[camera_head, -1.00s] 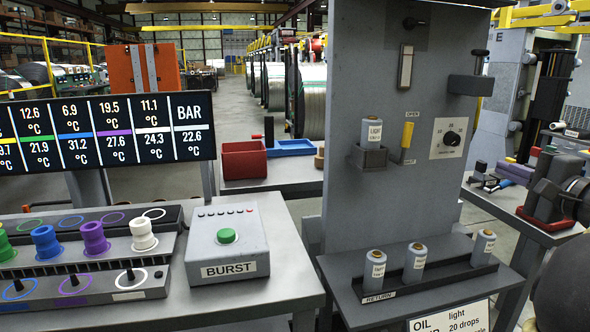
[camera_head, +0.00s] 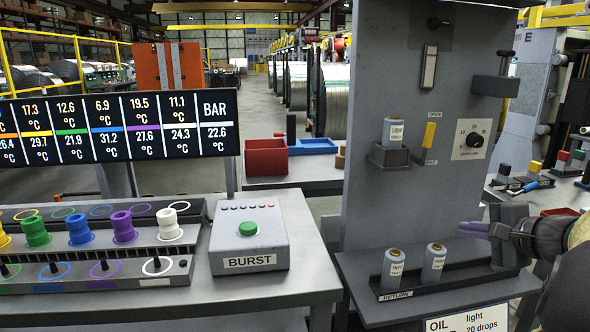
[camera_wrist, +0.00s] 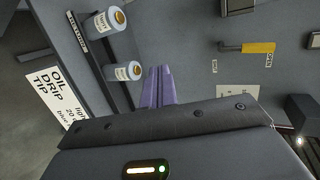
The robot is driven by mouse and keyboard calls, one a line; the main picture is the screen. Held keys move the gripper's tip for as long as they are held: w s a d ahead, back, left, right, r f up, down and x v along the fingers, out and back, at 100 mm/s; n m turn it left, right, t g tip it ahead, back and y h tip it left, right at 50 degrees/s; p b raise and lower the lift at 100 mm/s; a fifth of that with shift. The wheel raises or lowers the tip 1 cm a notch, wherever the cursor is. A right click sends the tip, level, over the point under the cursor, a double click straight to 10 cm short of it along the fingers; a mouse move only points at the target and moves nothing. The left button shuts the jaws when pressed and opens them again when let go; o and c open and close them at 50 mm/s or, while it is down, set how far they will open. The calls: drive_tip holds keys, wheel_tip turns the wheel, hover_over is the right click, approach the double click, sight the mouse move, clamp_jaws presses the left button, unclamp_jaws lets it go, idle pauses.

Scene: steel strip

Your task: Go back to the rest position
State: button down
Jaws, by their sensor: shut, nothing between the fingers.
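My gripper (camera_head: 472,229) is at the right of the head view, in front of the grey upright panel (camera_head: 375,215) and above the right part of the return shelf (camera_head: 458,275). Its purple fingers are shut and empty, pointing left. They also show in the wrist view (camera_wrist: 158,84), with the panel behind them. My wrist and gripper body hide the right end of the shelf. Two labelled oil bottles, a left one (camera_head: 394,268) and a right one (camera_head: 433,262), stand upright on that shelf. Another bottle (camera_head: 393,132) stands in the panel's holder (camera_head: 390,156).
A yellow lever (camera_head: 429,135) and a dial (camera_head: 474,140) are on the panel. At left are the grey BURST box (camera_head: 249,262), coloured plugs and a temperature display (camera_head: 215,108). A side bench with small tools (camera_head: 525,182) stands behind my arm at right.

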drive_tip(key=s+a+f+n+g+h, duration=0.2)
drive_tip(key=s+a+f+n+g, duration=0.45)
drive_tip(key=a+f, duration=0.6)
drive_tip(key=s+a+f+n+g+h, duration=0.2)
drive_tip(key=s+a+f+n+g, duration=0.2)
drive_tip(key=s+a+f+n, duration=0.65)
drive_tip(key=w+r+p, duration=0.2)
drive_tip(key=r+p, duration=1.2)
drive_tip(key=p, duration=0.1)
drive_tip(key=w+a+r+m+p, duration=0.1)
drive_tip(key=w+r+p, duration=0.1)
drive_tip(key=r+p, duration=1.2)
drive_tip(key=shift+r+p, duration=0.4)
drive_tip(key=shift+p, duration=0.8)
drive_tip(key=shift+a, duration=0.1)
